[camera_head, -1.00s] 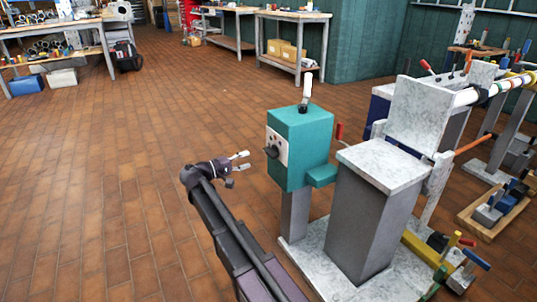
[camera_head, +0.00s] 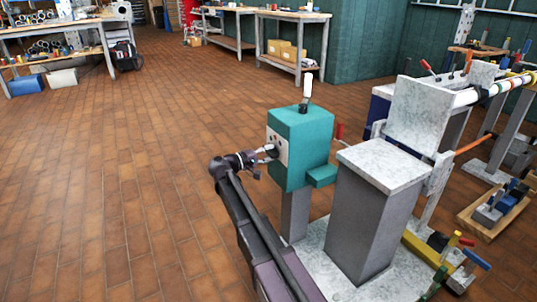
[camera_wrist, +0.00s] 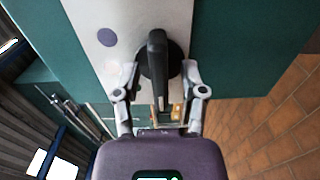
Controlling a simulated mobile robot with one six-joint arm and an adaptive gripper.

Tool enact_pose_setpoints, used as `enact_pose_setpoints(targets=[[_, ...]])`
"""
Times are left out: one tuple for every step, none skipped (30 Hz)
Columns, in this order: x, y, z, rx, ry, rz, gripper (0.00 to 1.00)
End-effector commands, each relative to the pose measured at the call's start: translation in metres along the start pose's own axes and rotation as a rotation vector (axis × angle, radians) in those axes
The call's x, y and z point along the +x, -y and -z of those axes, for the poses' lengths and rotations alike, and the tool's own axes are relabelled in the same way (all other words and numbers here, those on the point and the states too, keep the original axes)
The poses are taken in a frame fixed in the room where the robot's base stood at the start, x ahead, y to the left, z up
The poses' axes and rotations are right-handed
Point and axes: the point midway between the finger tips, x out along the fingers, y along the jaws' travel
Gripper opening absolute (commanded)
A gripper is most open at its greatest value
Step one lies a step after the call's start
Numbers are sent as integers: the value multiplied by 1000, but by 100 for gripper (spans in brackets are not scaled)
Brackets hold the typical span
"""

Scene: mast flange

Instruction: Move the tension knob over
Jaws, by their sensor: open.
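The tension knob (camera_wrist: 158,62) is a black round knob with a raised bar grip, on a pale plate (camera_wrist: 100,15) on the teal box. In the wrist view the bar points up and down the picture. My gripper (camera_wrist: 158,75) is open, with one finger on each side of the knob's bar; I cannot tell whether either finger touches it. In the head view my gripper (camera_head: 270,151) is at the plate on the left face of the teal box (camera_head: 305,140), and it mostly hides the knob there.
A white-tipped lever (camera_head: 308,86) stands on top of the teal box. A grey pedestal (camera_head: 365,215) with a pale top is close on the right. The brick floor (camera_head: 120,190) to the left is clear.

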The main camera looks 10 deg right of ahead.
Motion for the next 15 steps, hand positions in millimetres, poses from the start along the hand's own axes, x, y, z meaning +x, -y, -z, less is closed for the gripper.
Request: enact_pose_setpoints(targets=[[0,0,0,0,0,0,54],[0,0,0,0,0,0,54],[0,0,0,0,0,0,54],[0,0,0,0,0,0,45],[0,0,0,0,0,0,36],[0,0,0,0,0,0,25],[0,0,0,0,0,0,16],[0,0,0,0,0,0,7],[0,0,0,0,0,0,0],[0,0,0,0,0,0,0],[0,0,0,0,0,0,0],[0,0,0,0,0,0,0],[0,0,0,0,0,0,0],[0,0,0,0,0,0,0],[0,0,0,0,0,0,0]])
